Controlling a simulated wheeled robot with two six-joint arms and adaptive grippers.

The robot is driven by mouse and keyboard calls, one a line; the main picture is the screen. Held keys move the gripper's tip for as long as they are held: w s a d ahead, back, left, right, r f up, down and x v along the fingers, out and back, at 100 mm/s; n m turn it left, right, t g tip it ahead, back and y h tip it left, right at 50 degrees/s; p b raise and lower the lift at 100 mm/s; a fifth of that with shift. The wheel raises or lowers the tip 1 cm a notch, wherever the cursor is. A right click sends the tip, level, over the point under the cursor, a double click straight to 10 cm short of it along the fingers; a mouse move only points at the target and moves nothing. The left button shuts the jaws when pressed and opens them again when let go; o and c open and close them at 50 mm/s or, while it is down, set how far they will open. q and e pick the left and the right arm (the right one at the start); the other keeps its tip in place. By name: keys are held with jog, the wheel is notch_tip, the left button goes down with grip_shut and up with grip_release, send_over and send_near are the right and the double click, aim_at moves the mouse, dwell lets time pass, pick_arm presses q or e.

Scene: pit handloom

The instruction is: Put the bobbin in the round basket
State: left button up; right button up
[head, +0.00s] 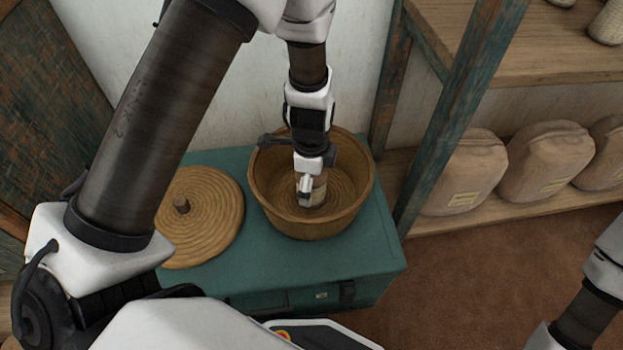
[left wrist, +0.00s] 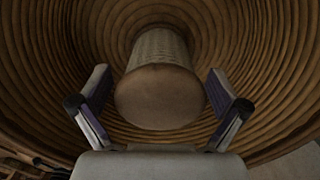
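The round basket (head: 268,200) is brown, coiled and open, and stands on a teal chest. My left gripper (head: 306,190) reaches down into it from above. The bobbin (head: 320,190) is a pale wound cylinder inside the basket, partly hidden by the gripper. In the left wrist view the bobbin (left wrist: 158,95) lies between my two spread fingers, its flat brown end towards the camera. Gaps show between the fingers and the bobbin on both sides. The basket's coiled wall (left wrist: 55,60) surrounds it. My right gripper is out of view; only part of that arm shows at lower right.
A round coiled lid (head: 215,225) with a knob lies left of the basket on the teal chest (head: 360,265). A teal shelf post (head: 450,130) rises close to the basket's right. Several tan sacks (head: 545,160) sit on the lower shelf.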

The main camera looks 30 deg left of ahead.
pick_arm(q)
jog(key=shift+r, duration=0.15)
notch_tip(320, 180, up, 12)
jog(key=p, duration=0.4)
jog(key=shift+p, duration=0.4)
